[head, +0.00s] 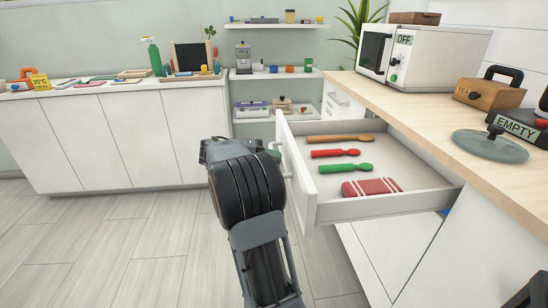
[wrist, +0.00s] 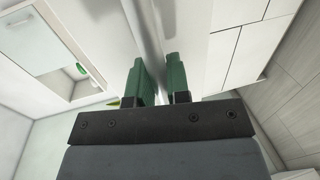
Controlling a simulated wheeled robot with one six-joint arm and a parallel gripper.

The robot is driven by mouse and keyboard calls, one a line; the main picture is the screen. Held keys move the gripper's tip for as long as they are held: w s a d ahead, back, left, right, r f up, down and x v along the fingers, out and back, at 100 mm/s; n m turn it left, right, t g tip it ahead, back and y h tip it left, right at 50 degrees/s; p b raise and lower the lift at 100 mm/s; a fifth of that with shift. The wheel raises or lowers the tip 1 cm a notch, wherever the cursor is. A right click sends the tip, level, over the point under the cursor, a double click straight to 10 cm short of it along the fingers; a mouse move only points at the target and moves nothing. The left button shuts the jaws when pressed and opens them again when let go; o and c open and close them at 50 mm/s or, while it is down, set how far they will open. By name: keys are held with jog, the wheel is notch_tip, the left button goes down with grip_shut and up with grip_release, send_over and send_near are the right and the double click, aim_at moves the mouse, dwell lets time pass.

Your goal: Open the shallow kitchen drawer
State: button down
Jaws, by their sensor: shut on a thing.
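A white shallow drawer (head: 309,195) stands pulled well out from under the wooden counter.
The counter (head: 435,122) holds a white microwave (head: 420,57), a wooden tea box (head: 489,92) and a glass lid (head: 490,147). White cabinets (head: 127,140) line the back left. The floor (head: 120,255) at left is clear.

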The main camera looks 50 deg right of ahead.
jog(key=shift+w+a, duration=0.1)
dwell(0.3)
jog(key=c, duration=1.1)
grip_release()
jog(key=p+v, duration=0.4)
jog(key=v, duration=0.9)
jog(key=shift+w+a+r, duration=0.15)
jog(key=shift+w+a, duration=0.05)
jog(key=shift+a, duration=0.1)
jog(key=s+a+r+n+t+y+p, duration=0.4)
jog(key=s+a+r+t+y+p, duration=0.2)
jog(key=a+r+p, duration=0.4)
jog(key=s+a+r+n+t+y+p, duration=0.4)
jog(key=s+a+p, duration=0.7)
jog(key=p, duration=0.7)
notch_tip(320, 180, up, 6)
jog(key=t+y, duration=0.2)
jog(key=t, duration=0.2)
jog(key=shift+a, duration=0.4)
